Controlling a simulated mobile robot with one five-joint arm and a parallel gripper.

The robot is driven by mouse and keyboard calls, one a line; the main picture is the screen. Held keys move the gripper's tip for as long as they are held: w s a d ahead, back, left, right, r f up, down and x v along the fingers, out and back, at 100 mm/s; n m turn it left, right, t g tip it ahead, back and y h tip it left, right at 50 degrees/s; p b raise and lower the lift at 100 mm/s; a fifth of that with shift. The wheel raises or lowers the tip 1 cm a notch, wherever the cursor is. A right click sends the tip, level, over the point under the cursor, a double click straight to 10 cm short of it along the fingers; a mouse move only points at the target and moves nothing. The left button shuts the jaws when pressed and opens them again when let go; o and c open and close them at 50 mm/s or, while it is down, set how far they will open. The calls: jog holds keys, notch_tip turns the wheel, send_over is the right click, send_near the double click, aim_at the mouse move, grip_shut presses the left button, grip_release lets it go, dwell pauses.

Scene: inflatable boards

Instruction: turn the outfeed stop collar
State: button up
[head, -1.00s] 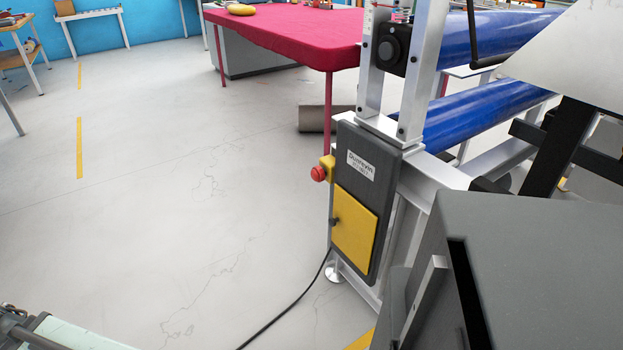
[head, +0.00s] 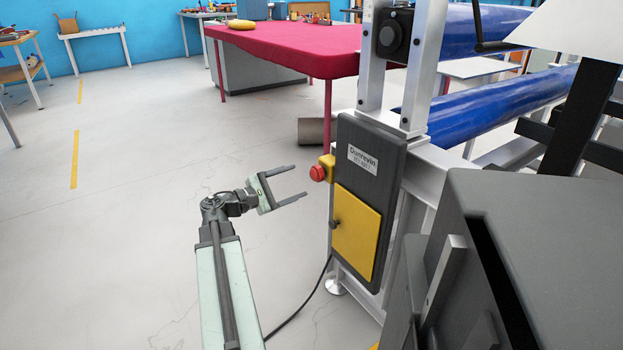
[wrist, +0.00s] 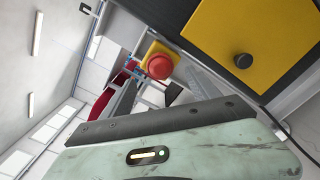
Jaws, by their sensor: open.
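A red round stop button (head: 317,173) sits on a yellow housing (head: 328,163) on the left side of the dark machine panel (head: 367,165). My gripper (head: 300,181) is open and empty, just left of the red button, its two fingers pointing toward it with a small gap. In the wrist view the red button (wrist: 159,68) and its yellow housing (wrist: 148,48) show near the middle, beyond my gripper's dark finger edge. I cannot make out a separate collar around the button.
A yellow door (head: 356,232) with a dark knob (head: 335,224) is below the button. A black cable (head: 305,298) runs over the floor. A red-covered table (head: 290,45) and blue rollers (head: 500,108) stand behind.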

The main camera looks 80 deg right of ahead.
aim_at(311, 176)
jog(key=x, duration=0.7)
jog(key=shift+w, duration=0.1)
jog(key=c, duration=1.4)
